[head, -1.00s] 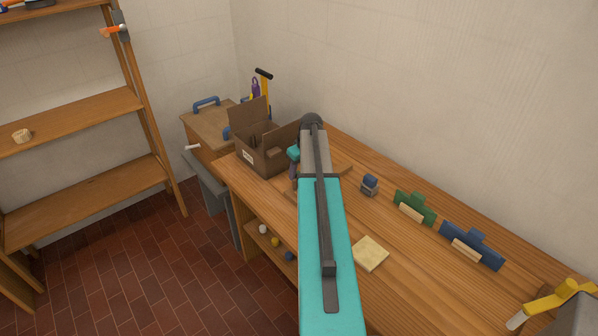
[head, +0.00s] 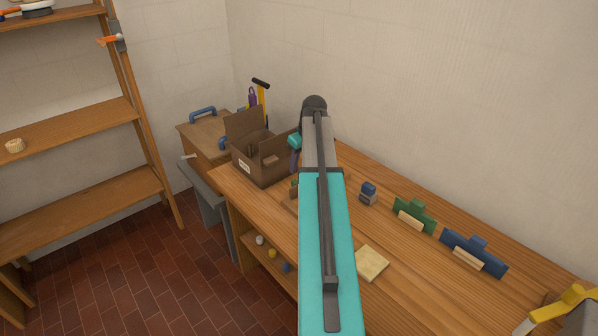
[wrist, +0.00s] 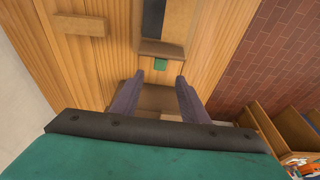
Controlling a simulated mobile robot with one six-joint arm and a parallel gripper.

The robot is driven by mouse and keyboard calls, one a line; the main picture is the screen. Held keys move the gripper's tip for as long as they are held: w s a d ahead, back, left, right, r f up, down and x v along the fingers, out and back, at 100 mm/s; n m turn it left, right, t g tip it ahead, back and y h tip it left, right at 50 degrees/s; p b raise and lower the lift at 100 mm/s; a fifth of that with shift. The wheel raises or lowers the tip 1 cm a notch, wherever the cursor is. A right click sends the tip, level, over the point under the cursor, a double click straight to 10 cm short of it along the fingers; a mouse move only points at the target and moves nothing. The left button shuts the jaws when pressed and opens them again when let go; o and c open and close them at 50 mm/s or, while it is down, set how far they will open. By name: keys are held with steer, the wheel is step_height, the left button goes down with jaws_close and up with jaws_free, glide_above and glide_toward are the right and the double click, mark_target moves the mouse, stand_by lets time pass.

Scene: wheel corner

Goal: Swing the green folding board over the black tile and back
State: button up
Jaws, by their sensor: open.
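My gripper (wrist: 158,78) is open, its two purple fingers apart with nothing held between them. In the head view it shows partly behind my arm (head: 294,155), above the bench near the brown box. In the wrist view, a dark strip that looks like the black tile (wrist: 153,18) lies in a wooden base ahead of the fingers. A wooden bar (wrist: 160,48) stands at its near end. A small green piece (wrist: 160,64) sits just beyond the fingertips; I cannot tell whether it is part of the folding board. In the head view my arm hides most of this spot.
The open brown box (head: 262,165) stands at the bench's far left end. A blue-grey block (head: 368,194), a green block piece (head: 416,213), a blue one (head: 474,252) and a tan square (head: 372,263) lie right of my arm. A wooden shelf (head: 70,128) stands left.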

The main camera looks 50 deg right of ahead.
steer(key=shift+b+v, duration=0.5)
steer(key=shift+v, duration=1.65)
steer(key=w+a+f+g, duration=0.1)
steer(key=w+a+f, duration=0.2)
steer(key=a+f, duration=0.7)
steer(key=w+a+f, duration=0.4)
steer(key=a+f, duration=0.2)
steer(key=a, duration=0.9)
steer(key=s+a+f+g, duration=0.1)
steer(key=s+a+f, duration=0.3)
steer(key=a, duration=0.5)
steer(key=s+a+f+n, duration=0.1)
steer(key=s+a+f, duration=0.1)
steer(key=a+f, duration=0.55)
steer(key=s+a+f+g, duration=0.1)
steer(key=s+a+f, duration=0.25)
steer(key=a, duration=0.75)
steer(key=s+f+g+b, duration=0.3)
steer(key=s+f+g, duration=0.2)
steer(key=s+f, duration=1.6)
steer(key=s, duration=0.4)
steer(key=shift+d+g, duration=0.4)
